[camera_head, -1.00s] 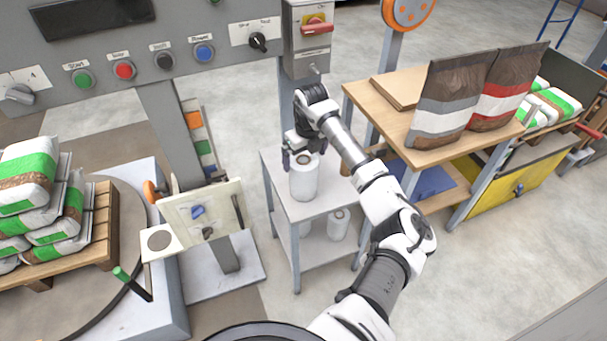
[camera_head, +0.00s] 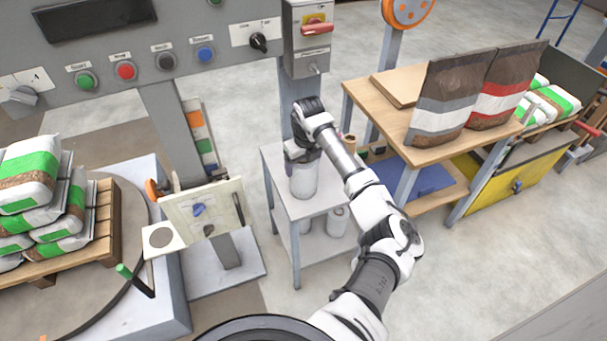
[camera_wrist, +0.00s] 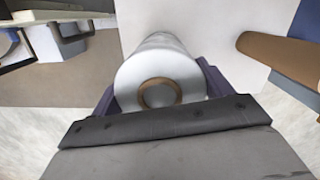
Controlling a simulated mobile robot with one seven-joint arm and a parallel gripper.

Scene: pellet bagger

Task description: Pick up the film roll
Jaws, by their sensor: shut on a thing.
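The film roll (camera_head: 304,182) is a white, upright cylinder on the top of a small grey shelf stand in the head view. In the wrist view the film roll (camera_wrist: 160,72) shows its round end with a brown core, between the two dark fingers. My gripper (camera_head: 302,160) is over the upper part of the roll and shut on it. In the wrist view my gripper (camera_wrist: 160,98) has a finger on each side of the roll. The roll's lower end is at the stand's top (camera_head: 330,199); I cannot tell whether it touches.
More white rolls (camera_head: 338,221) stand on the lower shelf. A brown tube (camera_head: 348,143) is just right of my gripper. A wooden table (camera_head: 395,112) with filled bags (camera_head: 450,105) is to the right. An open panel (camera_head: 205,210) is to the left.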

